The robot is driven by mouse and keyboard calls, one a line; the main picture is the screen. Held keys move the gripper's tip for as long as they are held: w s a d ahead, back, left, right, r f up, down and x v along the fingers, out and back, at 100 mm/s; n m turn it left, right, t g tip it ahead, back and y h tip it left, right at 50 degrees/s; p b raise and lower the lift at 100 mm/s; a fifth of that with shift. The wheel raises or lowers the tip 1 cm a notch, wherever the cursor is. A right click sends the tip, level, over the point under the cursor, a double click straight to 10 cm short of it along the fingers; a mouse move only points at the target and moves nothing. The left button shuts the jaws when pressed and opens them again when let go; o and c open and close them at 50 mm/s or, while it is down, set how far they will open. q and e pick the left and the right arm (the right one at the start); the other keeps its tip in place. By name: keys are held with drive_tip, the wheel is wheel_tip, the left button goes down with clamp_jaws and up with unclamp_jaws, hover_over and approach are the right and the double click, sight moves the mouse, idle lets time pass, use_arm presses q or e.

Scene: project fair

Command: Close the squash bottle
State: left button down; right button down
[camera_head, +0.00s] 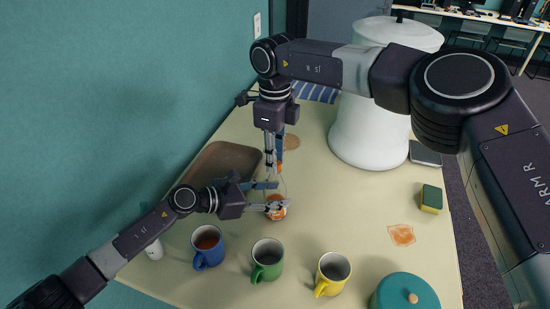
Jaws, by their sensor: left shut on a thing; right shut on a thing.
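The squash bottle (277,214) stands on the table with orange in its lower part and a clear upper part. My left gripper (278,206) comes in from the left and is shut around the bottle's body. My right gripper (272,174) points down from above and is shut on a small orange piece, which looks like the cap (279,168). The cap is above the bottle's top, close to it. The fingers partly hide the cap and the bottle's neck, so I cannot tell whether they touch.
A blue mug (208,258) with drink, a green mug (267,269) and a yellow mug (328,286) stand in front. A teal lidded pot (390,292), sponge (431,199) and orange patch (401,235) are right. A brown tray (205,158) and large white urn (365,130) stand behind.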

drive_tip(key=m, duration=0.4)
drive_tip(key=c, duration=1.6)
unclamp_jaws()
wheel_tip(320, 180, up, 12)
use_arm(q)
drive_tip(key=c, duration=1)
unclamp_jaws()
drive_tip(key=shift+o, duration=0.2)
